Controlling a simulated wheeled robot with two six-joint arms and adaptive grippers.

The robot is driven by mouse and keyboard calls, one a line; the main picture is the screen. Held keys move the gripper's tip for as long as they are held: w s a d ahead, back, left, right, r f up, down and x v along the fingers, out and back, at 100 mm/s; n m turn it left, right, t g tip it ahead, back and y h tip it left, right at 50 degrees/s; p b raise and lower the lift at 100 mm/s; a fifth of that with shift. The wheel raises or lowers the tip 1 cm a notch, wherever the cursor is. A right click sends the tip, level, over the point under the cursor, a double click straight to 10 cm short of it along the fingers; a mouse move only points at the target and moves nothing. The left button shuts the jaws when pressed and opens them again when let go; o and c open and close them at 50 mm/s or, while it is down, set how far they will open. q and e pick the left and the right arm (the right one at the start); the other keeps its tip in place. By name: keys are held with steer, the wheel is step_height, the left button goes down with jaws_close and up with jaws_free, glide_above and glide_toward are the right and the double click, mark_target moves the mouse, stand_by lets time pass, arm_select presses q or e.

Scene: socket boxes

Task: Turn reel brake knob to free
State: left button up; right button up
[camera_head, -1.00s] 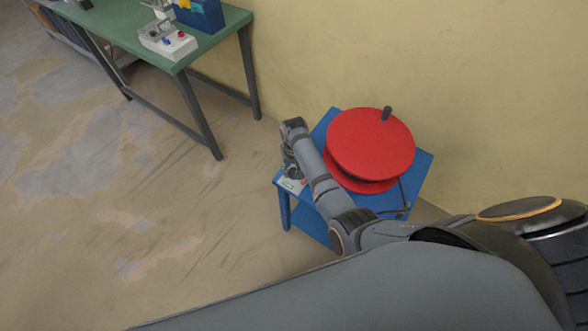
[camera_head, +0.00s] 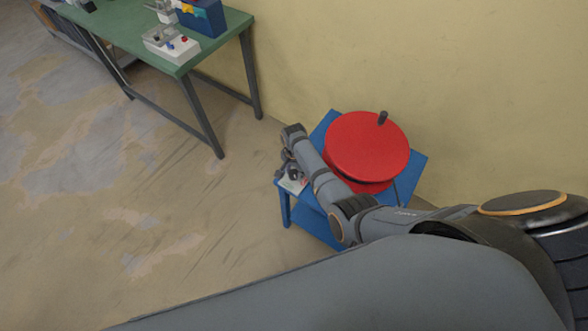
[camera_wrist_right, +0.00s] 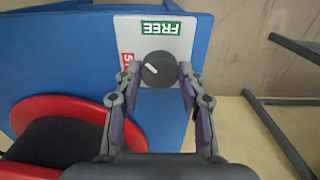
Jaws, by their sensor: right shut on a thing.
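The brake knob (camera_wrist_right: 159,69) is round and dark grey with a white pointer line. In the right wrist view its pointer is tilted toward the upper left, between the red label (camera_wrist_right: 127,61) and the green FREE label (camera_wrist_right: 160,28). The red label is partly hidden by a finger. The labels sit on a pale plate at the edge of a blue stand. My right gripper (camera_wrist_right: 158,76) has a finger on each side of the knob and is shut on it. In the head view this gripper (camera_head: 291,173) is small at the stand's left corner. My left gripper is out of view.
The red reel (camera_head: 366,147) with a dark crank handle (camera_head: 382,118) stands on the blue stand (camera_head: 410,176), close beside my right forearm. A green workbench (camera_head: 112,35) with a white switch box (camera_head: 170,47) is at the upper left. The floor between is clear.

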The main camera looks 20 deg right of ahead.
mark_target(294, 174)
steer(key=m+p, duration=0.1)
steer(key=m, duration=0.3)
steer(key=m+p, duration=0.1)
steer(key=m, duration=0.3)
steer(key=shift+m, duration=0.6)
steer(key=o, duration=1.2)
steer(key=shift+f, duration=0.1)
step_height(294, 174, up, 12)
steer(key=shift+r, duration=0.1)
